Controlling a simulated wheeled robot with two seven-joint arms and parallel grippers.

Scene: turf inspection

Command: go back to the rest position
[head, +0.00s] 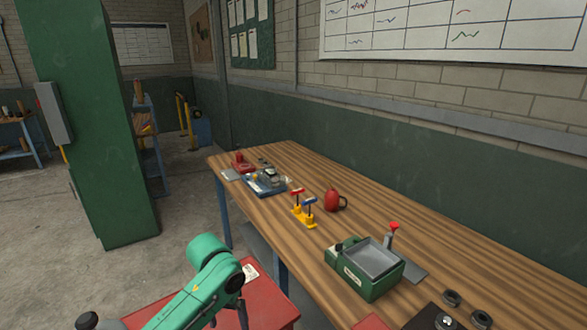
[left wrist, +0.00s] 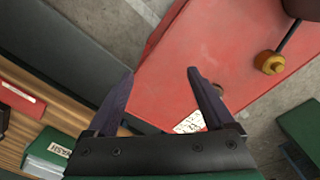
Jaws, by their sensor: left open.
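My left arm (head: 205,285) reaches in from the bottom left of the head view, in front of the wooden bench. In the left wrist view my left gripper (left wrist: 160,72) is open, its two dark fingers spread apart with nothing between them. It is over a red surface (left wrist: 185,35) with a white label; this surface also shows low in the head view (head: 268,300). I cannot judge the height between the fingers and the red surface. My right gripper is in neither view.
The wooden bench (head: 280,215) carries a green box with a grey basin (head: 365,280), a red jug (head: 335,200), yellow stands (head: 303,212) and a blue tray (head: 265,187). A green cabinet (head: 95,150) stands left. Floor (head: 185,240) between cabinet and bench is clear.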

